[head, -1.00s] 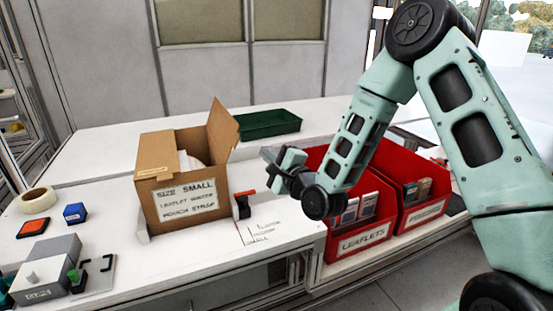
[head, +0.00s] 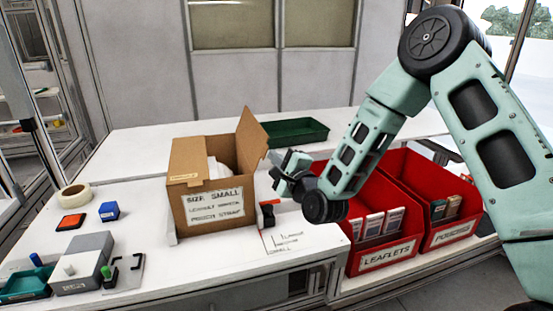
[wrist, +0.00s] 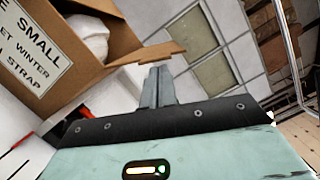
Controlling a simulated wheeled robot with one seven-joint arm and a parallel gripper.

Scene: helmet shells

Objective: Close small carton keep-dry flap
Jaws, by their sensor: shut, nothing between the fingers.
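The small carton (head: 214,207) stands on the white bench with its printed label facing front. Its right flap (head: 251,138) stands up and leans outward, and a left flap (head: 189,158) lies folded over part of the opening. White contents show inside the opening. My gripper (head: 279,170) is just right of the carton, at about rim height, with its jaws shut and empty. In the wrist view the shut fingers (wrist: 158,86) point towards the standing flap (wrist: 148,54), whose edge shows just beyond the tips. I cannot tell whether they touch.
Two red bins (head: 385,258) stand right of the carton, under my arm. A green tray (head: 298,133) lies behind it. Tape (head: 73,196), a blue block (head: 109,210), an orange pad (head: 71,222) and a grey device (head: 82,262) are at the left.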

